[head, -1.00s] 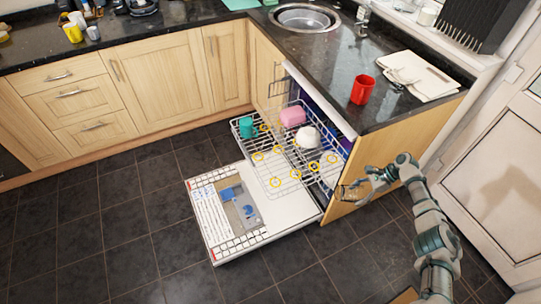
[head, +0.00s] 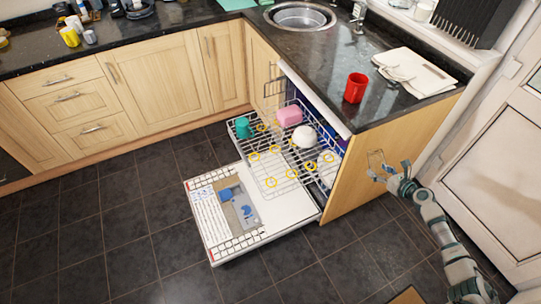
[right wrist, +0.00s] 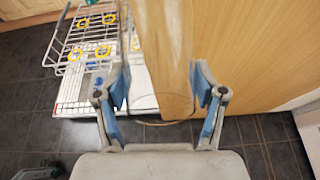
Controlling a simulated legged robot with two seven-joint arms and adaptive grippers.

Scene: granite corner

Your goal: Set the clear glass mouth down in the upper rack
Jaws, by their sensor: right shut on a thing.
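My right gripper (head: 379,169) is shut on the clear glass (head: 375,157), in front of the wooden end panel and to the right of the upper rack. In the right wrist view the clear glass (right wrist: 160,98) shows only as a faint outline between the fingers of the gripper (right wrist: 161,95); which way its mouth points I cannot tell. The upper rack (head: 262,176) is pulled out, with yellow rings on its wires. It holds a teal mug (head: 243,128), a pink item (head: 289,116) and a white bowl (head: 304,136). My left gripper is out of view.
The open dishwasher door (head: 225,215) lies low under the rack. A red cup (head: 355,88) and a white cloth or board (head: 414,72) lie on the dark counter. The end panel (head: 350,190) stands between gripper and rack. A white door (head: 490,150) is at right.

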